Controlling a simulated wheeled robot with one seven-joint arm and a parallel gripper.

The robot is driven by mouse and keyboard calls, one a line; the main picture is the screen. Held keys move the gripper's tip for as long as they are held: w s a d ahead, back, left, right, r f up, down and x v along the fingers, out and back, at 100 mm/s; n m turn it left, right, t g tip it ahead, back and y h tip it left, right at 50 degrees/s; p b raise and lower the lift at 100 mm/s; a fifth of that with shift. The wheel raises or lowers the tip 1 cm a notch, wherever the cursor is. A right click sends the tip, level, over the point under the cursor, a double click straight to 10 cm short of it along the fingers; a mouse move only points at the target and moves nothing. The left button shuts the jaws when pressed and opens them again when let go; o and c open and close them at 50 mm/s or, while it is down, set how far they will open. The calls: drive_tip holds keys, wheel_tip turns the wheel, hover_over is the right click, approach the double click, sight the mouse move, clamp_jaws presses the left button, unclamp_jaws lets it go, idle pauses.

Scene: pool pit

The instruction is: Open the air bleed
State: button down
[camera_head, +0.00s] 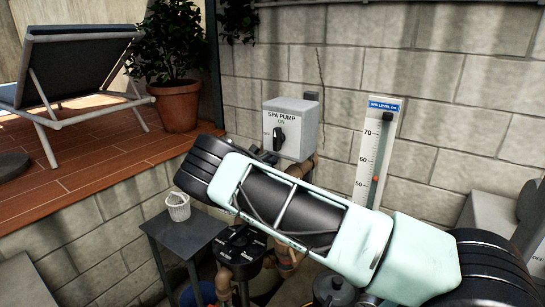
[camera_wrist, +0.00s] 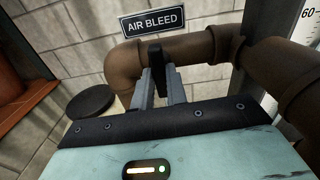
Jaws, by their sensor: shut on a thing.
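The AIR BLEED sign (camera_wrist: 153,20) hangs on the block wall at the top of the wrist view. Just below it a brown pipe (camera_wrist: 205,46) bends down at an elbow. A narrow black handle (camera_wrist: 154,56) stands upright in front of the pipe. My gripper (camera_wrist: 160,82) has its two grey fingers shut on this handle, one on each side. The handle's lower part and its mount are hidden by the fingers and the gripper body. In the head view my arm covers the gripper and the handle.
A grey spa pump switch box (camera_head: 291,128) and a spa level gauge (camera_head: 372,150) are on the wall. A black labelled round valve (camera_head: 239,247) sits below my arm. A small dark table (camera_head: 185,236) holds a white basket (camera_head: 178,207). A black disc (camera_wrist: 91,101) lies left of my fingers.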

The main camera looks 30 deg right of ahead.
drive_tip(key=c, duration=1.3)
unclamp_jaws()
drive_tip(key=v, duration=0.7)
